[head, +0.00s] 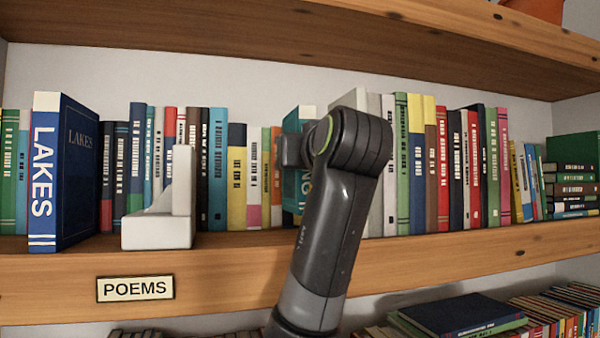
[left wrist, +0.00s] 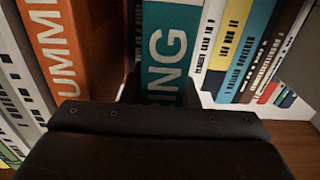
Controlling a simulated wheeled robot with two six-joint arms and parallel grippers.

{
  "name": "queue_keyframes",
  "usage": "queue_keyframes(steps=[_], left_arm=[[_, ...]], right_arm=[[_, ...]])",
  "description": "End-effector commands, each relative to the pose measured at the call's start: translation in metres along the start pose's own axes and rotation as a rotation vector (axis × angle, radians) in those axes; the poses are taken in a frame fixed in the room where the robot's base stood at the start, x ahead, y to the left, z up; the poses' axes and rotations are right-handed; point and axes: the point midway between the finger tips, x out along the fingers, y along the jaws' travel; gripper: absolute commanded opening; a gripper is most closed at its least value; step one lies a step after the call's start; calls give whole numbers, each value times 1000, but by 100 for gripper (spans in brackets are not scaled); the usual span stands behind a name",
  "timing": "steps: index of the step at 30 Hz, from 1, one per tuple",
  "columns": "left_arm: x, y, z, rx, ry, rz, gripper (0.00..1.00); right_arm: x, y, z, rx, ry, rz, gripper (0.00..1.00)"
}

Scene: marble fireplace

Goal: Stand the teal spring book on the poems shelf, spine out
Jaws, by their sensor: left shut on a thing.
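In the left wrist view the teal book's spine (left wrist: 165,45) shows the white letters "ING" between the dark fingers. I cannot tell whether its bottom touches the shelf. A "POEMS" label (head: 135,289) is on the shelf's front edge at left. My right gripper is not in view.
The blue "LAKES" book (head: 62,172) stands at the left, with a white L-shaped bookend (head: 160,230) to its right and a gap between them. A row of books (head: 440,165) fills the back. In the wrist view an orange book (left wrist: 62,45) stands left of the teal one.

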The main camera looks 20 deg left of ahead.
Motion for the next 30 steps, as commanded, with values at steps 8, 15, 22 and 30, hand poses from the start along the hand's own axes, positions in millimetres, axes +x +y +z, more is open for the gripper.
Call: queue_keyframes(steps=[8, 15, 22, 30], left_arm=[[0, 0, 23, 0, 0, 2, 0], [3, -1, 35, -1, 2, 0, 0], [3, -1, 37, -1, 3, -1, 0], [4, 0, 41, 0, -1, -1, 42]], right_arm=[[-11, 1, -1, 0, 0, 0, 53], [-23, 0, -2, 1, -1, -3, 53], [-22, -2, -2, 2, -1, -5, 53], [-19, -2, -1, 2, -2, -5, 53]])
